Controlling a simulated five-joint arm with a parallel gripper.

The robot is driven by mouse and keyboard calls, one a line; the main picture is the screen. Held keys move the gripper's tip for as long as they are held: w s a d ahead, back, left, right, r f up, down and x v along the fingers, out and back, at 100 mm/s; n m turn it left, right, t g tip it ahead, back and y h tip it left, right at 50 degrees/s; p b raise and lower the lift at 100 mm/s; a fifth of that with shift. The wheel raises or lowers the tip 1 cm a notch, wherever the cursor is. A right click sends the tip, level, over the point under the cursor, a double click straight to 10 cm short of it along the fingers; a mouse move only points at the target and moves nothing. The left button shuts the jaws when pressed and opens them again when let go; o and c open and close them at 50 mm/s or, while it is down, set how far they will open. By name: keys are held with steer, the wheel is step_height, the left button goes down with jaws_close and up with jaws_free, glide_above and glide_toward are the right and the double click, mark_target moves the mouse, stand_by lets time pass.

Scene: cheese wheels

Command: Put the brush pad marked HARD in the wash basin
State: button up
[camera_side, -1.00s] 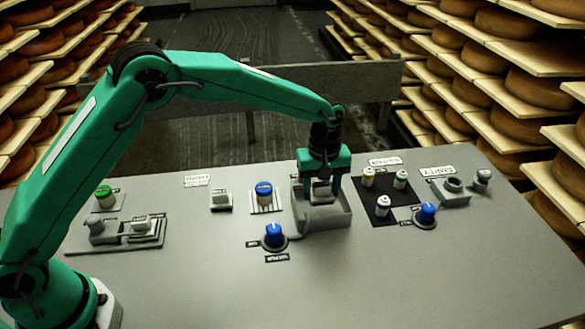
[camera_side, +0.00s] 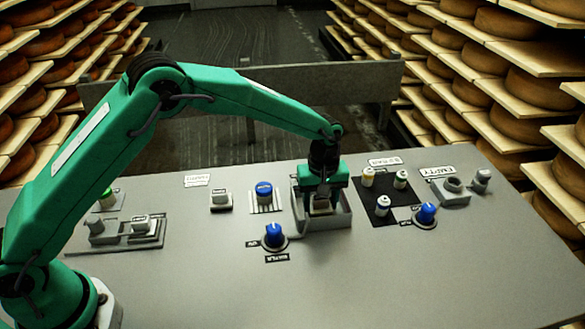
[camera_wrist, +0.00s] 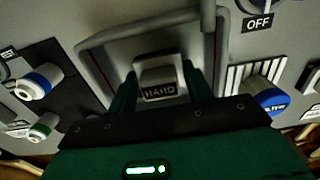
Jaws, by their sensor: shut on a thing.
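The brush pad marked HARD (camera_wrist: 158,82) is a pale block with a dark label. It sits between the fingers of my gripper (camera_wrist: 160,92), which is shut on it. In the side view my gripper (camera_side: 320,203) points down inside the grey wash basin (camera_side: 328,223), holding the pad (camera_side: 321,207) low within the walls. The basin's rim (camera_wrist: 95,45) surrounds the pad in the wrist view. I cannot tell whether the pad touches the basin floor.
A blue knob (camera_side: 274,236) is in front. Several small bottles stand on a black mat (camera_side: 370,211) at right. The front of the bench is clear.

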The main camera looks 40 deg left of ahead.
steer(key=o, duration=1)
step_height(320, 180, up, 12)
steer(key=shift+r, duration=0.15)
stand_by(0.6)
